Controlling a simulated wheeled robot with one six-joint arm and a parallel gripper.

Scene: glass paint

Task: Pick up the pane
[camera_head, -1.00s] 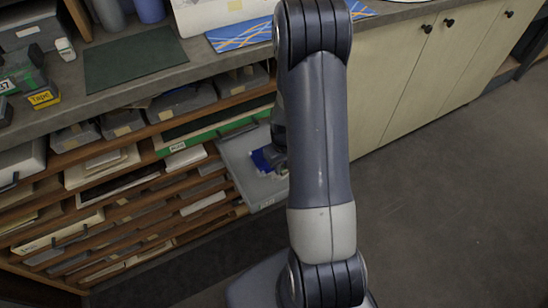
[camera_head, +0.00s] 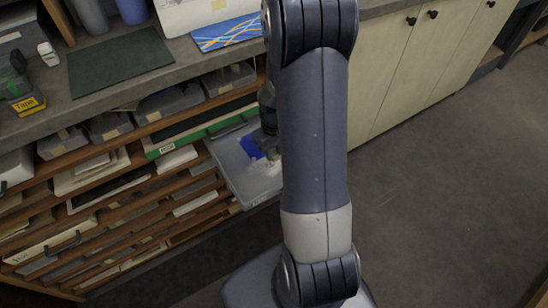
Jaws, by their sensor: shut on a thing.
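A blue pane (camera_head: 250,147) shows at the pulled-out grey tray (camera_head: 232,168), left of my arm. My gripper (camera_head: 263,148) is at the pane's right edge and shut on it. The pane looks tilted and seems just above the tray. Its height over the tray is hard to judge. My arm hides the tray's right side and part of the gripper. Pale pieces (camera_head: 264,168) lie in the tray below the gripper, too small to make out.
The tray sticks out of a wooden rack (camera_head: 150,190) of shelves with several trays and boards. Above is a grey counter with a dark green mat (camera_head: 120,60) and a blue patterned sheet (camera_head: 228,34). Closed cabinets (camera_head: 400,70) stand right. Open floor (camera_head: 450,210) lies in front.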

